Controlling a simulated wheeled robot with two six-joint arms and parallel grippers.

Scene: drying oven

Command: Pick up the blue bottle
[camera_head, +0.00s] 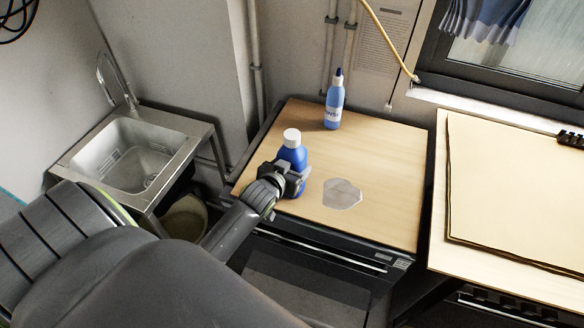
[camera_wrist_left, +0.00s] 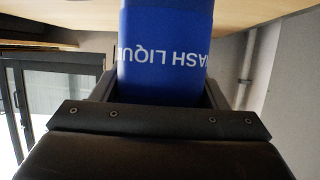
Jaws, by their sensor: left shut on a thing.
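The blue bottle (camera_head: 292,153) has a white cap and stands upright at the left part of the wooden top in the head view. My left gripper (camera_head: 290,178) is shut on its lower body. In the left wrist view the blue bottle (camera_wrist_left: 166,50) fills the space between the jaws, and its white label lettering appears upside down. I cannot tell whether its base touches the wood. My right gripper is not in view.
A lighter blue spray-type bottle (camera_head: 334,103) stands at the back of the wooden top (camera_head: 385,175). A greyish wet-looking patch (camera_head: 342,193) lies right of my gripper. A metal sink (camera_head: 130,155) is at the left, and a board (camera_head: 515,190) lies at the right.

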